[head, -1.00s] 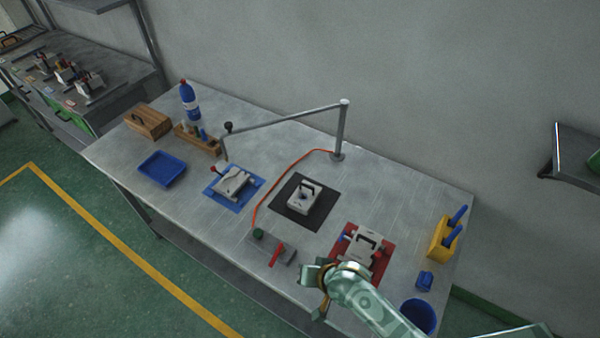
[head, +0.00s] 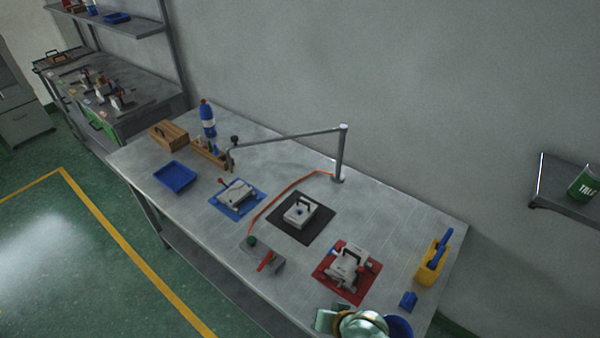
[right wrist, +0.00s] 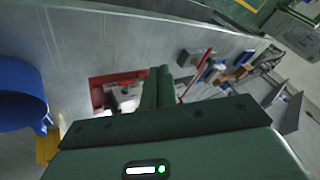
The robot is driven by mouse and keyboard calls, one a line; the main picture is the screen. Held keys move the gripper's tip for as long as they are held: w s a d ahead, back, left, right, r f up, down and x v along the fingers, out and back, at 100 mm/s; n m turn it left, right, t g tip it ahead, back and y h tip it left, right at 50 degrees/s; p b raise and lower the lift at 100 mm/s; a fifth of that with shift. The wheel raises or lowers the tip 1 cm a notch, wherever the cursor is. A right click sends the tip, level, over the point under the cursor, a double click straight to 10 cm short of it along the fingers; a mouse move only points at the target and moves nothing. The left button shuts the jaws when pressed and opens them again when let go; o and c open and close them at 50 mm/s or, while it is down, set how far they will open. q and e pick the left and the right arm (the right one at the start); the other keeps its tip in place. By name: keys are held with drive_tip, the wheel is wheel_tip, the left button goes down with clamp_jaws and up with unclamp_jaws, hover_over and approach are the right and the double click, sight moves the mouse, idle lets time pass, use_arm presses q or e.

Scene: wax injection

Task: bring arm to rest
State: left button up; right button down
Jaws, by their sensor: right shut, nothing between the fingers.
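My right gripper (head: 326,320) is at the bottom of the head view, near the table's front edge beside the blue bin. In the right wrist view its green fingers (right wrist: 158,88) are shut together with nothing between them. The grey mould on the red mat (head: 346,268) lies beyond the gripper, apart from it; part of it also shows behind the fingers in the right wrist view (right wrist: 124,96). My left gripper is in neither view.
The metal table (head: 205,240) holds a mould on a black mat (head: 299,232), one on a blue mat (head: 240,209), a red-handled device (head: 262,260) and a jointed lamp-like arm (head: 341,155). A yellow holder (head: 427,268) and a blue bin (head: 399,327) stand at the right.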

drive_tip(key=s+d+f+n+g+h, duration=0.2)
drive_tip(key=s+d+f+n+h, duration=0.1)
drive_tip(key=s+d+f, duration=1.1)
drive_tip(key=s+d+f+n+g+h, duration=0.1)
drive_tip(key=s+d+f, duration=0.2)
drive_tip(key=s, duration=0.6)
drive_tip(key=s+d+f+n+g, duration=0.1)
drive_tip(key=s+d+f, duration=0.2)
drive_tip(key=s, duration=0.5)
use_arm(q)
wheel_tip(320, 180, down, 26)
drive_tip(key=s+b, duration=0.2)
drive_tip(key=b, duration=2.3)
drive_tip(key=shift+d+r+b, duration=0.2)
drive_tip(key=shift+b, duration=0.1)
use_arm(e)
drive_tip(key=s+f+g, duration=0.1)
drive_tip(key=s+f, duration=0.2)
drive_tip(key=f, duration=2.2)
drive_tip(key=shift+s+f, duration=0.2)
drive_tip(key=shift+f, duration=0.05)
